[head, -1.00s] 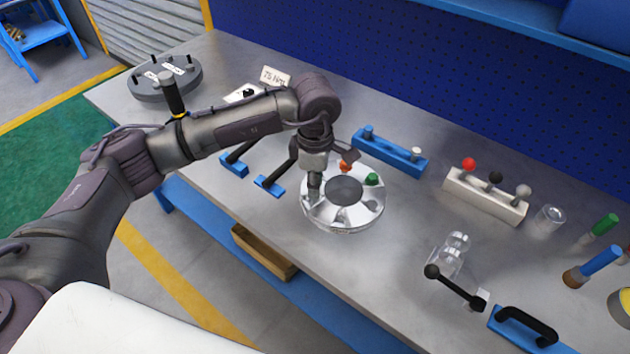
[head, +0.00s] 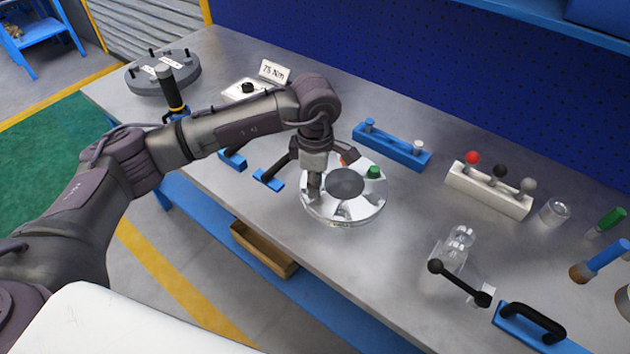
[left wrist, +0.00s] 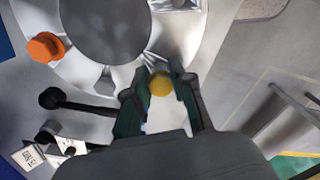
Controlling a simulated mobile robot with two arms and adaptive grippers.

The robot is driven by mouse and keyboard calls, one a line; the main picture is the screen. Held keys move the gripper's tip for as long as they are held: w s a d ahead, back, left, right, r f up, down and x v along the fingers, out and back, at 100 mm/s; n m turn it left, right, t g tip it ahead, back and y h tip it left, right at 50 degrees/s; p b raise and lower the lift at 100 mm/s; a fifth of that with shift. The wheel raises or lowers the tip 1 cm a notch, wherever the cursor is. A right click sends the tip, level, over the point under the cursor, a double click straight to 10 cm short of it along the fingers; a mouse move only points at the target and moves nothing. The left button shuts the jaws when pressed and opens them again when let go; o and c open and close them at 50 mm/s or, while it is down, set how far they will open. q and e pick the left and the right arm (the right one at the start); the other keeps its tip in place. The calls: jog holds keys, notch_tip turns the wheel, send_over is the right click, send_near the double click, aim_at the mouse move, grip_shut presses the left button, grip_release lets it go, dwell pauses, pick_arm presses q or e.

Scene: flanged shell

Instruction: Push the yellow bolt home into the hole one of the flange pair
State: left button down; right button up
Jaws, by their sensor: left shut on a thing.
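The silver flange pair (head: 362,211) lies on the grey workbench, with a dark round centre. My left gripper (head: 314,190) points down at its left side. In the left wrist view the yellow bolt (left wrist: 160,84) shows its round head between the two fingers of my left gripper (left wrist: 160,90), which is shut on it. The bolt's shank and the hole below it are hidden, so I cannot tell how deep it sits. An orange bolt (left wrist: 46,47) stands on the flange, and a green bolt (head: 373,171) stands at its far right. My right gripper is not in view.
A blue rack (head: 392,147) and a white rack with red, black and grey knobs (head: 488,193) stand behind and right. A grey flanged disc (head: 165,82) sits far left.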

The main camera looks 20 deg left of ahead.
pick_arm(q)
jog(key=shift+f+b, duration=0.6)
jog(key=shift+f, duration=0.1)
jog(key=c, duration=0.9)
grip_release()
notch_tip(320, 180, up, 12)
jog(key=shift+d, duration=0.1)
